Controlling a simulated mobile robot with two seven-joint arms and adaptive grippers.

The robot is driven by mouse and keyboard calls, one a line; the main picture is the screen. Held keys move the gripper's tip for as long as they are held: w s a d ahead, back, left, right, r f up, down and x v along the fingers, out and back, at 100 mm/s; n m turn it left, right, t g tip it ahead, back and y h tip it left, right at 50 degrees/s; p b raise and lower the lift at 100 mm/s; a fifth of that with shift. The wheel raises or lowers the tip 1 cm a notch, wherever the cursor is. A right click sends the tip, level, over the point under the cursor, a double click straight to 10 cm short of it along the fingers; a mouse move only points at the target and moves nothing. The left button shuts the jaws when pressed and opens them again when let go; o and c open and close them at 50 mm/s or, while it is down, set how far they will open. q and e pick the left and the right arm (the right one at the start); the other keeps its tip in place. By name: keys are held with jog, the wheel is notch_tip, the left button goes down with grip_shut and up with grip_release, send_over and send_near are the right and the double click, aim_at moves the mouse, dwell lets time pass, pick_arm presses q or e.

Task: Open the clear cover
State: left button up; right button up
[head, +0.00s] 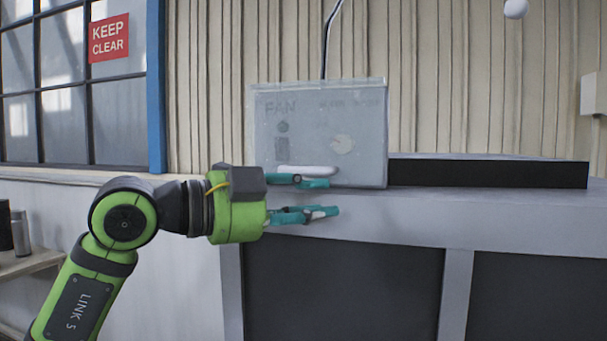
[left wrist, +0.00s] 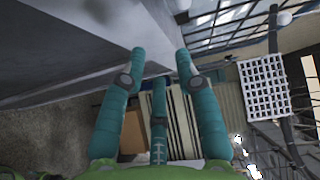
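The clear cover (head: 365,120) is a translucent panel over a box marked FAN, standing on the grey counter. It looks closed, hanging down over the front. Behind the cover a pale round knob and darker marks show faintly. My left gripper (head: 322,198) is just below and in front of the handle, its teal fingers spread apart and pointing right. The upper finger overlaps the handle's lower edge in the head view; I cannot tell whether it touches. In the left wrist view the fingers (left wrist: 160,65) are apart and empty.
The grey counter (head: 420,219) runs to the right under the box. A long black bar (head: 490,173) lies along it. A dark cable (head: 325,45) rises above the box. A shelf with bottles (head: 20,233) is at far left. A window with a KEEP CLEAR sign (head: 109,38) is behind.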

aim_at(302, 174)
pick_arm(q)
jog(key=a+r+n+t+y, duration=0.1)
jog(key=w+a+r+n+t+y, duration=0.1)
jog(key=a+r+y, duration=0.1)
jog(key=w+a+r+n+t+y+p, duration=0.1)
jog(key=y, duration=0.1)
jog(key=shift+a+r+n+t, duration=0.2)
jog(key=shift+a+n+t, duration=0.1)
jog(key=shift+a+t, duration=0.1)
jog(key=p+x, duration=0.3)
jog(key=x, duration=0.2)
jog(key=shift+w+d, duration=0.1)
jog(key=shift+w, duration=0.1)
jog(key=shift+w+d+f, duration=0.25)
jog(key=shift+w+d, duration=0.1)
grip_shut()
